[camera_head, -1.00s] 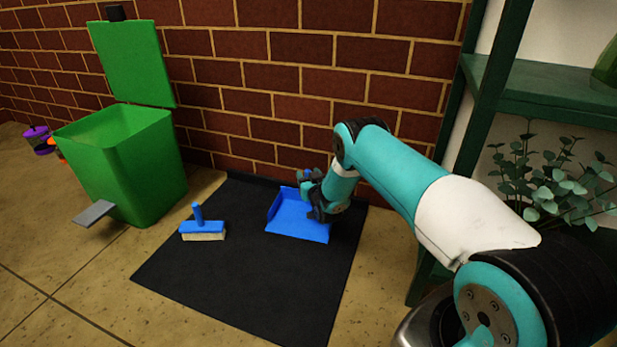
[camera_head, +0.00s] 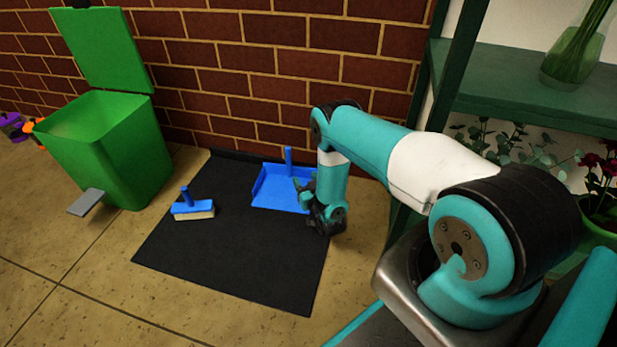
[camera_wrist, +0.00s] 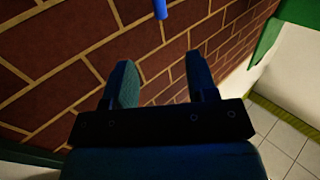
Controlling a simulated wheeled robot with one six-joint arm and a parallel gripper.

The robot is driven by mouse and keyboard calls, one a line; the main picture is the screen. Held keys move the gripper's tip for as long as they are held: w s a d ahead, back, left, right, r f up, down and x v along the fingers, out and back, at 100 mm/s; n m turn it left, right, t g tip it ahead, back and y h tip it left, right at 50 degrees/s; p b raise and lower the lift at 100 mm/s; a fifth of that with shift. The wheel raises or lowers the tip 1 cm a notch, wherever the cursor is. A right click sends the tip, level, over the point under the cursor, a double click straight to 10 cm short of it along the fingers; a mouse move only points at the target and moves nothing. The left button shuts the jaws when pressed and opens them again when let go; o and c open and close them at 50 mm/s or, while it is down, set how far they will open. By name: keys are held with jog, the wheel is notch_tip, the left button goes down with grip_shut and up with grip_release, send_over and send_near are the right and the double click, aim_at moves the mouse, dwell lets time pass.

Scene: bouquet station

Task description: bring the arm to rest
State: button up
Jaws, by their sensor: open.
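My gripper (camera_head: 303,192) is near the right edge of the black mat, beside the blue dustpan (camera_head: 281,190) and to the right of its upright handle. In the wrist view my gripper (camera_wrist: 162,85) has its two fingers apart with nothing between them, facing the brick wall. A blue rod end, probably the dustpan's handle (camera_wrist: 160,9), shows at the top of the wrist view, beyond the fingertips. My arm reaches in from the right and bends down at the wrist.
The dustpan and a blue hand brush (camera_head: 193,209) lie on the black mat (camera_head: 235,265). A green bin (camera_head: 112,150) with its lid up stands left. A dark green shelf (camera_head: 530,85) with a glass vase (camera_head: 572,62) and plants stands right. The brick wall (camera_head: 270,60) is behind.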

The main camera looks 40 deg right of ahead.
jog(key=w+a+r+g+y+p, duration=0.2)
jog(key=w+a+r, duration=0.2)
jog(key=r, duration=0.4)
jog(key=w+a+r+g+y+p, duration=0.1)
jog(key=w+a+r+p, duration=0.2)
jog(key=r, duration=0.6)
jog(key=s+a+r+n+g+y+p, duration=0.1)
jog(key=s+a+r+g+y+p, duration=0.1)
jog(key=a+r, duration=0.55)
jog(key=s+a+r+n+g+y+p, duration=0.1)
jog(key=s+a+r+n+g+y, duration=0.2)
jog(key=r, duration=0.8)
jog(key=s+a+r+n+g+y+p, duration=0.1)
jog(key=s+a+r+g+p, duration=0.25)
jog(key=s+a+r, duration=0.65)
jog(key=s+r+n+g+p, duration=0.15)
jog(key=s+r, duration=0.25)
jog(key=s, duration=0.4)
jog(key=s+d+r+n+g, duration=0.1)
jog(key=s+r+n+g, duration=0.2)
jog(key=s, duration=0.5)
jog(key=s+r+g+p, duration=0.1)
jog(key=s+r+g, duration=0.1)
jog(key=s+r, duration=0.45)
notch_tip(320, 180, up, 36)
jog(key=s+p, duration=0.1)
jog(key=p, duration=3.7)
jog(key=shift+s+h, duration=0.35)
jog(key=shift+h, duration=0.05)
jog(key=shift+d, duration=0.1)
